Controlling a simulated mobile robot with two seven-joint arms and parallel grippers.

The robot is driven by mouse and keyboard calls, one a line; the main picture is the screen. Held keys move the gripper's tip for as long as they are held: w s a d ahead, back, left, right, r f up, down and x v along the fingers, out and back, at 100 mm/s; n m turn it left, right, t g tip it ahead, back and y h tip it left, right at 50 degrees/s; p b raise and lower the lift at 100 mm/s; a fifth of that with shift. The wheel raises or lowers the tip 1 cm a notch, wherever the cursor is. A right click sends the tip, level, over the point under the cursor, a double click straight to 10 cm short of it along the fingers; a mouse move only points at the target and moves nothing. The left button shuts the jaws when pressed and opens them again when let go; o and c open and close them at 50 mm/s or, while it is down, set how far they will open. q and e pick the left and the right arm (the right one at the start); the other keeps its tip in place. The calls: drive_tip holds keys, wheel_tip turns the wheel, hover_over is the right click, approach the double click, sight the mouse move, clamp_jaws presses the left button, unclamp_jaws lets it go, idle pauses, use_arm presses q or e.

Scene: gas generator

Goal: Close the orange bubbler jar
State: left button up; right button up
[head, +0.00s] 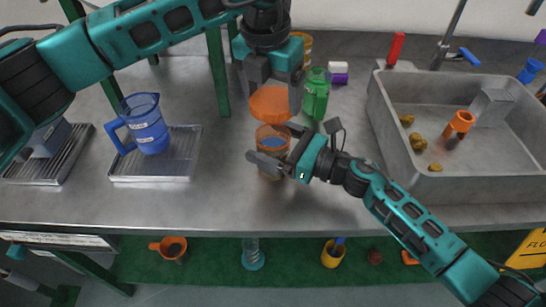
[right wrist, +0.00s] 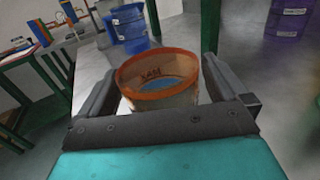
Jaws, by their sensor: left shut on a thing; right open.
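The orange bubbler jar (head: 270,133) stands open on the metal bench, with blue liquid inside. In the right wrist view the jar (right wrist: 158,88) sits upright between my right fingers. My right gripper (head: 274,148) is open, one finger on either side of the jar; I cannot tell if they touch it. My left gripper (head: 271,88) points down and is shut on an orange lid (head: 270,104). The lid is held just above and behind the jar mouth in the head view, apart from it. The lid does not show in the right wrist view.
A green bottle (head: 316,95) stands close behind the right gripper. A blue pitcher (head: 148,127) stands on a grooved tray (head: 185,168) to the left. A sink (head: 385,150) with brown lumps and an orange cup (head: 461,122) is at right. The bench front is clear.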

drive_tip(key=c, duration=1.5)
use_arm(q)
drive_tip(key=shift+f, duration=2.5)
